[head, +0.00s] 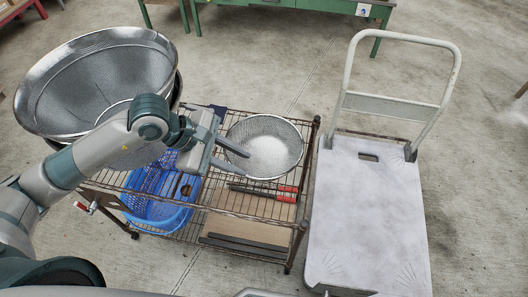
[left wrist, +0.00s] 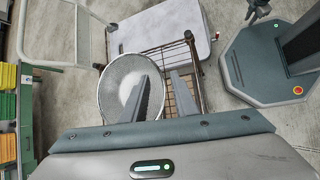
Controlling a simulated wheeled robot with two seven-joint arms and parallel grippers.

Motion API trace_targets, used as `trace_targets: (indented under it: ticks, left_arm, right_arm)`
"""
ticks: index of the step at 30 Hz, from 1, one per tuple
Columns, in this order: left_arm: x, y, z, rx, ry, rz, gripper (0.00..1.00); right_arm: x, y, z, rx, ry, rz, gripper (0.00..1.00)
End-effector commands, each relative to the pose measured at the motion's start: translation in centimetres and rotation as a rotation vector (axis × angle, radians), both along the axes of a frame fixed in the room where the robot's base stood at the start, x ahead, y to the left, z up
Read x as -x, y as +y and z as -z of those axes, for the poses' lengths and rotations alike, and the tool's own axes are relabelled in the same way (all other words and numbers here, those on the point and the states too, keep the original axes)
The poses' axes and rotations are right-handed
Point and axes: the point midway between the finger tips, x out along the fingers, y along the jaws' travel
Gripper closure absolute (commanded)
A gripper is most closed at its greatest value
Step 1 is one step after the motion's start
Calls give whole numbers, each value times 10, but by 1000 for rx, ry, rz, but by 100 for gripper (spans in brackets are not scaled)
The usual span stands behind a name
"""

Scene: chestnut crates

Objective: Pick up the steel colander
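The steel colander (head: 265,147), a round shallow mesh bowl, sits upright on the top shelf of the wire rack, toward its right end. In the left wrist view the colander (left wrist: 128,88) is left of centre. My left gripper (head: 247,167) is at its left, near side, with two fingers apart. In the left wrist view one finger of the gripper (left wrist: 163,76) overlaps the bowl and the other lies outside its rim, over the shelf. I cannot tell whether either finger touches the rim. My right gripper is in neither view.
The wire rack (head: 245,208) also holds a blue plastic basket (head: 155,213) and red-handled tools (head: 265,191). A large metal bowl (head: 95,85) stands at left behind my arm. A white platform trolley (head: 365,220) stands close to the rack's right. Green tables are at the back.

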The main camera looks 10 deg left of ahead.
Motion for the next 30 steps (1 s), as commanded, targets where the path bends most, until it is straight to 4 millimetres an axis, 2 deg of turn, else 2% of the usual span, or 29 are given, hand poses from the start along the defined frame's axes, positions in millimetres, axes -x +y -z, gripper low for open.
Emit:
trace_targets:
  ticks: [1, 3, 8, 20, 26, 30]
  left_arm:
    - [-6, 15, 2, -68, -27, 1, 74]
    - [-11, 30, 6, -136, -48, 0, 74]
    - [-16, 43, 7, -193, -67, -3, 74]
    - [-17, 40, 11, -190, -63, -4, 74]
    - [-21, 30, 29, -188, -60, -3, 74]
    - [-28, 20, 49, -188, -60, -3, 74]
  right_arm:
    - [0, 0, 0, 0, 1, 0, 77]
    - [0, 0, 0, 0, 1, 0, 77]
    - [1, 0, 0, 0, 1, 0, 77]
    - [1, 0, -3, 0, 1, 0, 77]
    - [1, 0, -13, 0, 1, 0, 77]
    - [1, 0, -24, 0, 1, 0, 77]
